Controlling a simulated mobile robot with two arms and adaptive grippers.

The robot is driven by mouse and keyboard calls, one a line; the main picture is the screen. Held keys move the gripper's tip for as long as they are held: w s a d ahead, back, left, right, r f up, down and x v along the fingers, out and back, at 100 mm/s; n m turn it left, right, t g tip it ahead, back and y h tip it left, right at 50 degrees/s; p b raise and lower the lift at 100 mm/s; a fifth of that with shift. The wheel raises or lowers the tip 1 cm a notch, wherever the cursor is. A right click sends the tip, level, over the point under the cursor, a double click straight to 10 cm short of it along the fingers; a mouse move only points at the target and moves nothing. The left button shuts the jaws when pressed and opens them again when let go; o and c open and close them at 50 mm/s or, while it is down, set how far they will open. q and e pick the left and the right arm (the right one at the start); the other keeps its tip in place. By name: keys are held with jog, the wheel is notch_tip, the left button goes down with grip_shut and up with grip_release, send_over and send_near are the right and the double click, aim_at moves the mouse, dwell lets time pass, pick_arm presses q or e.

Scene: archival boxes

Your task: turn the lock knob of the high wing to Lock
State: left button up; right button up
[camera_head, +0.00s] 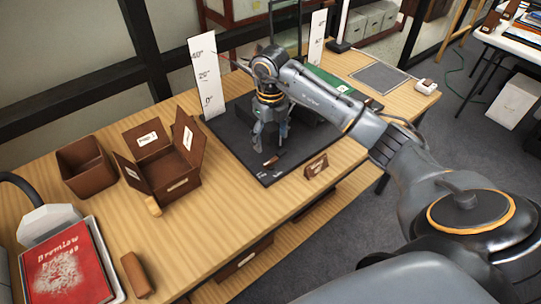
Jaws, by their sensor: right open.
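A black base board (240,157) lies on the wooden table with a tall white scale card (204,82) at its left, marked with angles. A small dark knob (271,160) with a pale tip sits near the board's front edge, with small white lettering beside it that is too small to read surely. My right gripper (270,140) points down over the board, open, just behind the knob and apart from it in the picture. The gripper and arm hide much of the board's middle, and I cannot make out the high wing clearly. My left gripper is out of view.
An open brown box (176,178) and another brown box (85,167) stand left. A red book (68,268) lies front left. A small brown block (316,166) sits by the board's front right corner. A second scale card (317,38) stands behind. Bare table lies at front centre.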

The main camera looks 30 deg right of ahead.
aim_at(271, 161)
notch_tip(271, 161, down, 8)
jog(key=shift+f+p, duration=0.25)
jog(key=shift+p, duration=0.35)
jog(key=c, duration=1.2)
jog(key=shift+o, duration=0.2)
